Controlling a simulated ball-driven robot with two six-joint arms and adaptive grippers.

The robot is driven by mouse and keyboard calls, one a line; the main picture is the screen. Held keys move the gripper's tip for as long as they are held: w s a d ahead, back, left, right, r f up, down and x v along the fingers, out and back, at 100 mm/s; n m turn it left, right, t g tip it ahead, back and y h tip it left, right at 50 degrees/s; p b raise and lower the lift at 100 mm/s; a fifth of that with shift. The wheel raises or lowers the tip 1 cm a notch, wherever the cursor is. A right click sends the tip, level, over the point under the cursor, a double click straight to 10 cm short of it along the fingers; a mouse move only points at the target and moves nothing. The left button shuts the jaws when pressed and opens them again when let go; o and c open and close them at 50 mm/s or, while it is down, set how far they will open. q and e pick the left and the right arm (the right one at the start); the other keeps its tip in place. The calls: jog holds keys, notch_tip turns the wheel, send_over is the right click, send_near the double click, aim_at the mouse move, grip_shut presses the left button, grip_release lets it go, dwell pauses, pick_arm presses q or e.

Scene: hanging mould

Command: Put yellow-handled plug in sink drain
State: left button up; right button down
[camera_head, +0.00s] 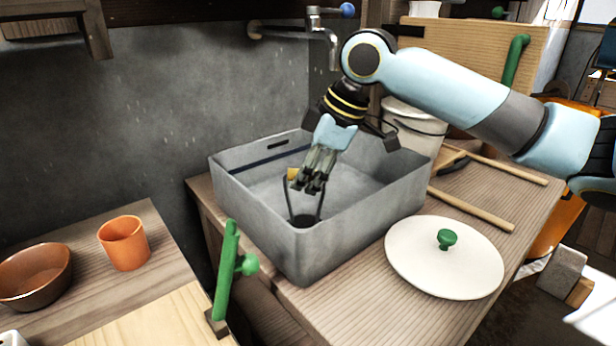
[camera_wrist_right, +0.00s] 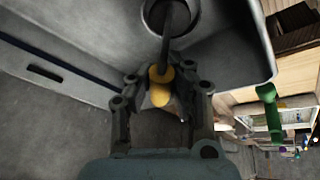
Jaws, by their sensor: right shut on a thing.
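The grey sink (camera_head: 365,215) stands on the wooden counter. My right gripper (camera_head: 308,184) reaches down into it from above and is shut on the plug's yellow handle (camera_head: 292,174). The right wrist view shows the handle (camera_wrist_right: 160,75) between the fingers (camera_wrist_right: 160,95), with a dark stem (camera_wrist_right: 168,40) running from it to the round dark drain (camera_wrist_right: 185,12). In the head view the drain area (camera_head: 303,220) lies near the front corner of the sink floor. I cannot tell whether the plug's end is seated in the drain or above it. My left gripper is not in view.
A tap (camera_head: 322,30) is above the sink's back. A white lid (camera_head: 440,270) with a green knob lies right of the sink. A green handle (camera_head: 228,270) stands front left. An orange cup (camera_head: 124,243) and brown bowl (camera_head: 35,275) are at left.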

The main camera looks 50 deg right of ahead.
jog(key=shift+r, duration=0.1)
jog(key=shift+f, duration=0.3)
jog(key=c, duration=1.3)
grip_release()
jog(key=p+v, duration=0.7)
jog(key=v, duration=0.5)
jog(key=shift+r, duration=0.4)
jog(key=shift+f, duration=0.1)
